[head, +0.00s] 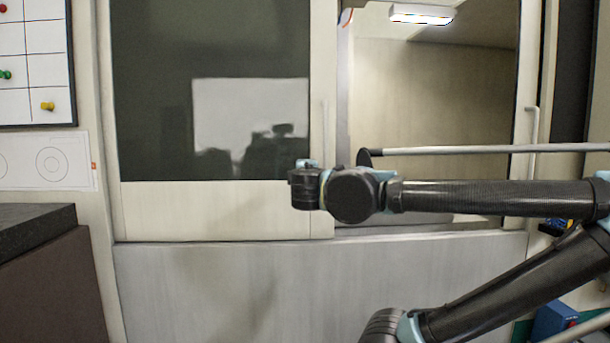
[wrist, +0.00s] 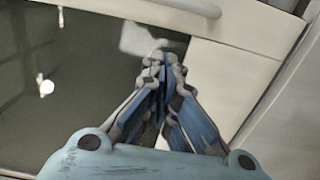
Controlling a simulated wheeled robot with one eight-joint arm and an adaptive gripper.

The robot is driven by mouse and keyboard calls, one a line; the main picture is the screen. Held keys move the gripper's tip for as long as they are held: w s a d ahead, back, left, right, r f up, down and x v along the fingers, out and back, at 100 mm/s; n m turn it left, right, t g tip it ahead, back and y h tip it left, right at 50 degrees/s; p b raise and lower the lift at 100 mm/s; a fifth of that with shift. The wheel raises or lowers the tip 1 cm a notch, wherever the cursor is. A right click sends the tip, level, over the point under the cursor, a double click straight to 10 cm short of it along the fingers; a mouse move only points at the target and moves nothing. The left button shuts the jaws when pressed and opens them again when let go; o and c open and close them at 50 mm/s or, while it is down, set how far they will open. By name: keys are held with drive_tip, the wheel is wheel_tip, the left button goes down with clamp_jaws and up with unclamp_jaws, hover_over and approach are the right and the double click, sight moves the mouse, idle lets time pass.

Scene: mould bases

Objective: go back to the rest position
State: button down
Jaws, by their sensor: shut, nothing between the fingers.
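My gripper (wrist: 163,62) shows in the wrist view with its blue and grey fingers together and nothing between them. Behind the fingertips in that view are a dark glass panel and its pale frame. I cannot tell how far the fingertips are from them. In the head view my arm reaches in from the right, and the fingers cannot be made out there.
A machine cabinet with a dark window (head: 210,110) fills the middle of the head view. To its right is a lit opening (head: 435,100). A dark-topped counter (head: 35,217) stands at the left, below a board with pins (head: 35,60). A blue box (head: 555,318) sits at the lower right.

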drive_tip(key=shift+s+f, duration=0.1)
drive_tip(key=shift+s, duration=0.75)
drive_tip(key=s+d+f+m+g+h, duration=0.1)
drive_tip(key=d+f+m+g+h, duration=0.3)
drive_tip(key=d+f, duration=0.5)
drive_tip(key=s+d+f+m+g+h, duration=0.1)
drive_tip(key=s+d+f+m+g, duration=0.1)
drive_tip(key=d+f+m+g, duration=0.65)
drive_tip(key=s+f+m+g+y, duration=0.1)
drive_tip(key=s+f+m+y, duration=0.1)
drive_tip(key=s+f, duration=0.4)
drive_tip(key=s+a+f+m+g+y, duration=0.1)
drive_tip(key=s+f, duration=0.4)
drive_tip(key=f, duration=0.8)
drive_tip(key=shift+s+a+f+m+g+y, duration=0.2)
drive_tip(key=shift+s+a+m+g+y, duration=0.15)
drive_tip(key=shift+m+g+y, duration=0.55)
drive_tip(key=shift+m+t, duration=0.25)
